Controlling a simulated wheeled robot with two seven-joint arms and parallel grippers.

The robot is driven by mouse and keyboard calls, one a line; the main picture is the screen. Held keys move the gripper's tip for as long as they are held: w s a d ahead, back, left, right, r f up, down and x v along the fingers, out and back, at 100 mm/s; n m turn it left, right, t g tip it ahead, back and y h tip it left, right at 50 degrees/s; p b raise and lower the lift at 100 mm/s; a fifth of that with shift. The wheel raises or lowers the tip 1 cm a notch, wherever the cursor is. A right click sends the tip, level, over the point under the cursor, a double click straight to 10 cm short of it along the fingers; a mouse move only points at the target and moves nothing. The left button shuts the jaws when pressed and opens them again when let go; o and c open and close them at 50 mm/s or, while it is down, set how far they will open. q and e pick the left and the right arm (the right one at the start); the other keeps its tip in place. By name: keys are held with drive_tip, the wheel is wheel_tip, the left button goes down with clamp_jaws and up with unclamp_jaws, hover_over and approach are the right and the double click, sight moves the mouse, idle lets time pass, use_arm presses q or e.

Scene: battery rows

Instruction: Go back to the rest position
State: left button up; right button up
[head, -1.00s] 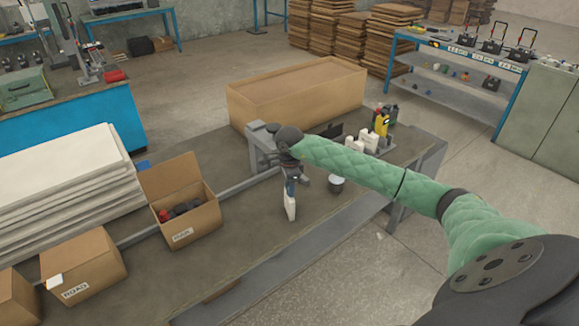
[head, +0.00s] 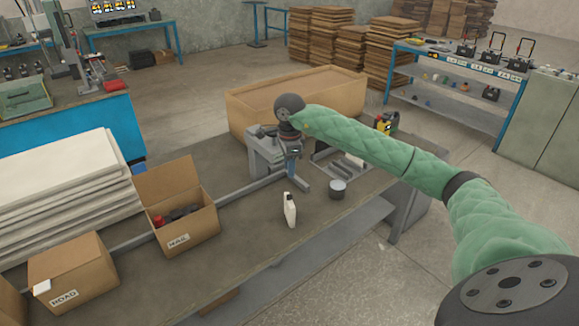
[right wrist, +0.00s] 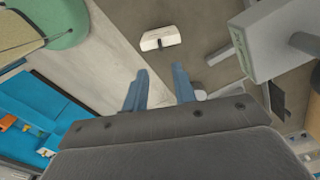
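My right gripper (head: 291,170) is on the green-sleeved arm that comes in from the right, pointing down above the workbench (head: 245,235). Its two blue fingers (right wrist: 159,92) stand apart with nothing between them in the right wrist view, so it is open and empty. The bottle also shows in the right wrist view (right wrist: 160,38), beyond the fingertips. My left gripper is in neither view.
A grey bench fixture (head: 264,155) stands close beside the right gripper. A grey cup (head: 338,190) is to its right. A large carton (head: 240,112) lies behind. An open cardboard box (head: 205,222) with dark and red items and another box (head: 75,270) stand at left.

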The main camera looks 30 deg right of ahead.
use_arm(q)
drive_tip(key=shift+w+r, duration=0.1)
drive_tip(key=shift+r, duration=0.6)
use_arm(e)
drive_tip(key=shift+r, duration=0.45)
